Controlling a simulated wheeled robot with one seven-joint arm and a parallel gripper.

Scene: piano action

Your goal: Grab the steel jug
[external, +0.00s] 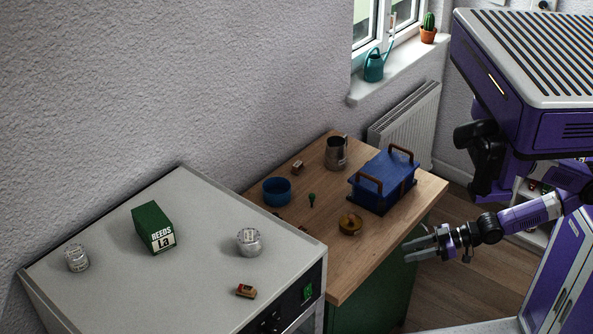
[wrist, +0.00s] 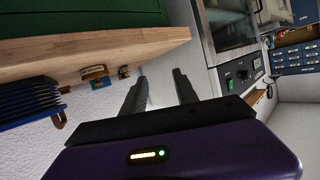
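The steel jug (external: 336,153) stands upright near the back of the wooden worktop (external: 375,243), close to the wall, in the external view. It is grey metal with an open top. My gripper (external: 408,250) is off the worktop's front right edge, well apart from the jug. Its two fingers are spread with nothing between them. In the wrist view the gripper (wrist: 160,92) also shows open and empty, and I cannot make out the jug there.
A blue box with brown handles (external: 383,181) stands between my gripper and the jug. A blue bowl (external: 277,191), a brass-coloured round item (external: 350,223) and small items share the worktop. A grey-topped cabinet (external: 195,270) adjoins at left. A radiator (external: 405,118) is behind.

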